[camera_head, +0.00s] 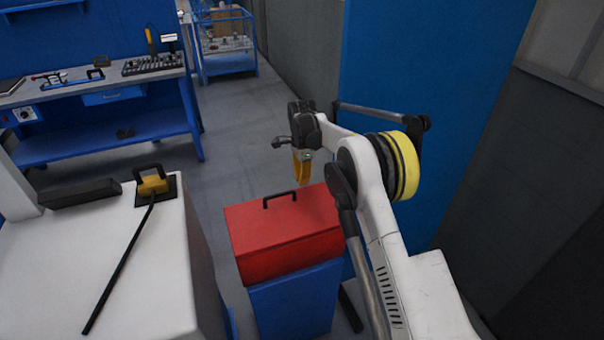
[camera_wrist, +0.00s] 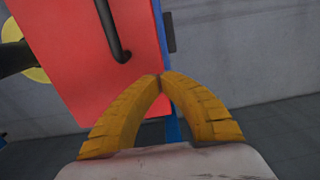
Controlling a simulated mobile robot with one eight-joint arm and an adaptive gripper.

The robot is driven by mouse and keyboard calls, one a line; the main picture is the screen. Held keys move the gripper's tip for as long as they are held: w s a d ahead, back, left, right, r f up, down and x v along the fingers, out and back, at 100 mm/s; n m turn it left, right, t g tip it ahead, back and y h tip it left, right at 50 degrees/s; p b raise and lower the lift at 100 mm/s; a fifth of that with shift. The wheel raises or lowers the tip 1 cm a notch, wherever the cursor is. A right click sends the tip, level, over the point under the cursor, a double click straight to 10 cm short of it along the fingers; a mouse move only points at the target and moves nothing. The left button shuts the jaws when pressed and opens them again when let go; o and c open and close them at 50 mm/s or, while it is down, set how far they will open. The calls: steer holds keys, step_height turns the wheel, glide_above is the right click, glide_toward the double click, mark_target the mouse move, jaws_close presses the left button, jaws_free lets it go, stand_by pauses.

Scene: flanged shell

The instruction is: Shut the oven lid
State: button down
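A red box-shaped lid (camera_head: 285,240) with a black bar handle (camera_head: 279,199) on top sits on a blue stand (camera_head: 296,300), right of the white cabinet. I take it for the oven lid; whether it is fully down is not clear. In the wrist view the red surface (camera_wrist: 95,60) and part of the black handle (camera_wrist: 112,35) fill the upper left. My gripper (camera_head: 301,180) is above the far side of the red lid, near the handle's right end. In the wrist view its yellow fingertips (camera_wrist: 163,76) meet, with nothing visible between them.
A white cabinet (camera_head: 130,270) at left carries a yellow-and-black handled piece (camera_head: 152,185), a black rod and a dark block. A blue workbench (camera_head: 100,150) with tools stands behind. A blue panel (camera_head: 425,60) rises behind my arm. Grey floor lies open between.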

steer(key=shift+w+a+f+b, duration=0.1)
steer(key=shift+w+f+b, duration=0.1)
steer(key=shift+f, duration=0.5)
steer(key=shift+w+f+b, duration=0.15)
steer(key=shift+f, duration=0.55)
